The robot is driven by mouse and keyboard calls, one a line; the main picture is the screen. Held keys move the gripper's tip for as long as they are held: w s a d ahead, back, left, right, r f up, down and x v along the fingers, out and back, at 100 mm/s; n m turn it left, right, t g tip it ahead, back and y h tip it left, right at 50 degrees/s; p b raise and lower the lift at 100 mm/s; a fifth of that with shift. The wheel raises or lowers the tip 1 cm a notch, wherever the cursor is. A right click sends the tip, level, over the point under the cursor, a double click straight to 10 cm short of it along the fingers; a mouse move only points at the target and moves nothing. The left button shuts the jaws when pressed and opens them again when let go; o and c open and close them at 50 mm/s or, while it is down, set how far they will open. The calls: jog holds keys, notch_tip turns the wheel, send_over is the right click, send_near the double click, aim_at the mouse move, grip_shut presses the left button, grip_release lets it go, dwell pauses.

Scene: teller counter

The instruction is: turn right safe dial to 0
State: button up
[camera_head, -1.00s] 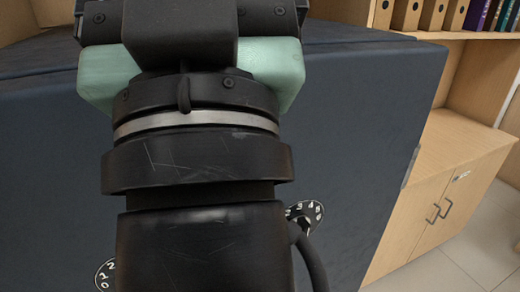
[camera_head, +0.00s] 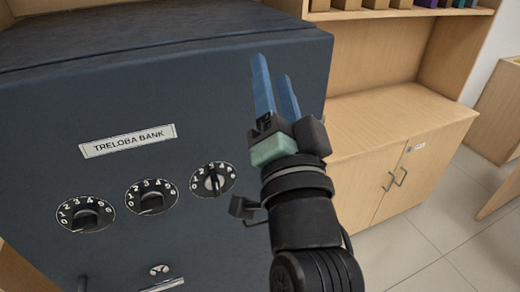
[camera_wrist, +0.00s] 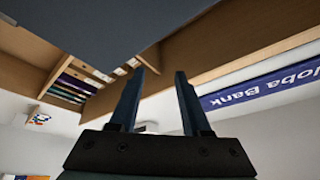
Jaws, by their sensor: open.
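The dark blue safe (camera_head: 60,140) fills the left of the head view. Its right dial (camera_head: 213,180) is black with white numbers and a raised knob standing roughly upright; the exact number it points to is too small to read. My gripper (camera_head: 273,70) is open and empty, with two blue fingers pointing up, above and to the right of that dial and not touching it. In the wrist view the open fingers (camera_wrist: 160,72) point towards shelves and ceiling; no dial shows there.
A left dial (camera_head: 85,214) and a middle dial (camera_head: 152,196) sit beside the right one, below the nameplate (camera_head: 128,141). A handle (camera_head: 160,284) is lower down. A wooden cabinet (camera_head: 400,150) stands to the right, with open floor (camera_head: 430,250) before it.

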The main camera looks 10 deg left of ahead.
jog(key=a+f+m+g+y+p, duration=0.25)
jog(key=f+m+p, duration=0.2)
jog(key=f, duration=0.35)
jog(key=m+g+p, duration=0.3)
jog(key=m+p, duration=0.5)
jog(key=m, duration=1.1)
send_near(217, 187)
jog(key=x, duration=0.9)
jog(key=shift+w+a+p, duration=0.1)
jog(key=shift+w+p, duration=0.05)
jog(key=shift+p, duration=0.25)
grip_shut()
